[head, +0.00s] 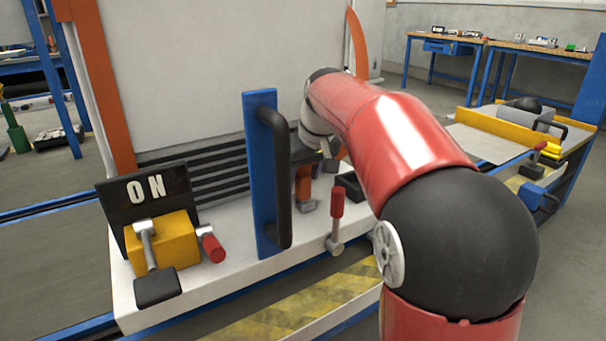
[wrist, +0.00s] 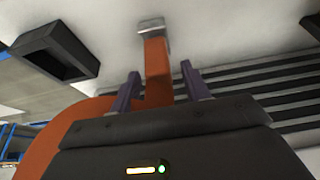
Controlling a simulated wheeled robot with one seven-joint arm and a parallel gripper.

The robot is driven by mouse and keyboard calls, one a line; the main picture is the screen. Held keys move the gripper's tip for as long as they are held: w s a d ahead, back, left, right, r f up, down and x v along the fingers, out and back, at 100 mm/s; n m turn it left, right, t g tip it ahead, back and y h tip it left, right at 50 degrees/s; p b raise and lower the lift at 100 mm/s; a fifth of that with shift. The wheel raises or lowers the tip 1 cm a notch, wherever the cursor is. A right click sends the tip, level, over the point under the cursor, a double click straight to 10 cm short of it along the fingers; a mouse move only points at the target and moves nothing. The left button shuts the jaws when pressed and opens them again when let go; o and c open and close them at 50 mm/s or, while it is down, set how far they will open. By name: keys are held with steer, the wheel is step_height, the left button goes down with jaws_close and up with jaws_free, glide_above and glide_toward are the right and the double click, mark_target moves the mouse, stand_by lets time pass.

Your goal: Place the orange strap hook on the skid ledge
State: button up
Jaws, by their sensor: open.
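The orange strap hook (head: 304,184) hangs upright in front of the black slats, its grey metal end low at the white skid ledge (head: 228,268). I cannot tell whether that end rests on the ledge. In the wrist view the orange strap (wrist: 157,70) runs between the two purple fingers of my gripper (wrist: 160,72), with the grey metal end (wrist: 151,27) beyond the fingertips. The fingers are open, one on each side of the strap, with gaps visible. In the head view my gripper is mostly hidden behind my red arm.
A blue plate with a black handle (head: 272,175) stands left of the strap. A red-handled lever (head: 337,215) stands in front. A black open box (wrist: 58,50) is beside the strap. A yellow block with an ON sign (head: 158,195) sits at the ledge's left end.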

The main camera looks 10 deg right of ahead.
steer(key=p+v, duration=0.2)
steer(key=v, duration=0.9)
steer(key=shift+s+r, duration=0.2)
steer(key=shift+r, duration=0.15)
